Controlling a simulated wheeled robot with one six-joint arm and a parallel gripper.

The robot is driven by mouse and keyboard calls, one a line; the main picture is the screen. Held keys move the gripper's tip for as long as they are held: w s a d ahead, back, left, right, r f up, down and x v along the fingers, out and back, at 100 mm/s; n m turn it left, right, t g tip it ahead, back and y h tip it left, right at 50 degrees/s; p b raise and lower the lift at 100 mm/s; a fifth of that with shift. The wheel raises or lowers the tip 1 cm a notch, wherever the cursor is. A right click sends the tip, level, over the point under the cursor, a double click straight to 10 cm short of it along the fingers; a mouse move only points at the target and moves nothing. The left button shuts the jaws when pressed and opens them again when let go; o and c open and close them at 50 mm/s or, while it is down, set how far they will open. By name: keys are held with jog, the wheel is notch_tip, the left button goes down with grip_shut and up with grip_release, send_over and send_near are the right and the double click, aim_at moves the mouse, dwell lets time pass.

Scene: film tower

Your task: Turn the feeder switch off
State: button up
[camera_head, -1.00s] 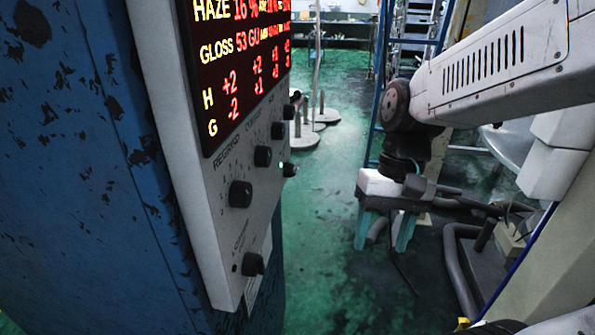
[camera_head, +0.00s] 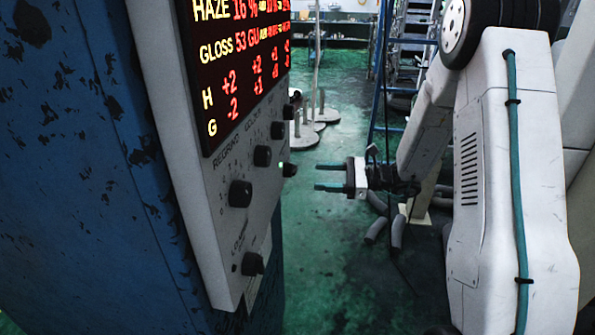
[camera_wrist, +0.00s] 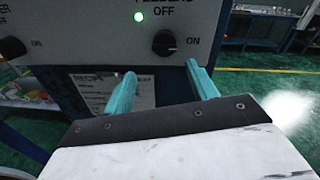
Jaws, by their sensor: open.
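The feeder switch is a black rotary knob (camera_wrist: 164,42) on the grey panel in the wrist view. OFF is lettered above it and ON to its right; I cannot tell clearly which its pointer faces. A green lamp (camera_wrist: 138,16) glows at its upper left. In the head view the knob (camera_head: 289,169) beside the green lamp appears to be the same one. My gripper (camera_wrist: 160,80) has two teal fingers spread apart and empty, below the knob in the wrist picture. In the head view my gripper (camera_head: 318,176) points left at the panel, apart from it.
Another black knob (camera_wrist: 12,47) with ON beside it is at the wrist view's left. The panel carries several more knobs and a red-lit display (camera_head: 240,60), mounted on a blue cabinet (camera_head: 75,180). Green floor is open between panel and gripper. Hoses (camera_head: 385,230) lie beyond.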

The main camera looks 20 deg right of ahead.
aim_at(290, 170)
jog(key=x, duration=0.8)
jog(key=shift+w+d+r+m+t, duration=0.25)
jog(key=shift+w+r+m+t, duration=0.1)
jog(key=shift+r, duration=0.15)
jog(key=c, duration=1)
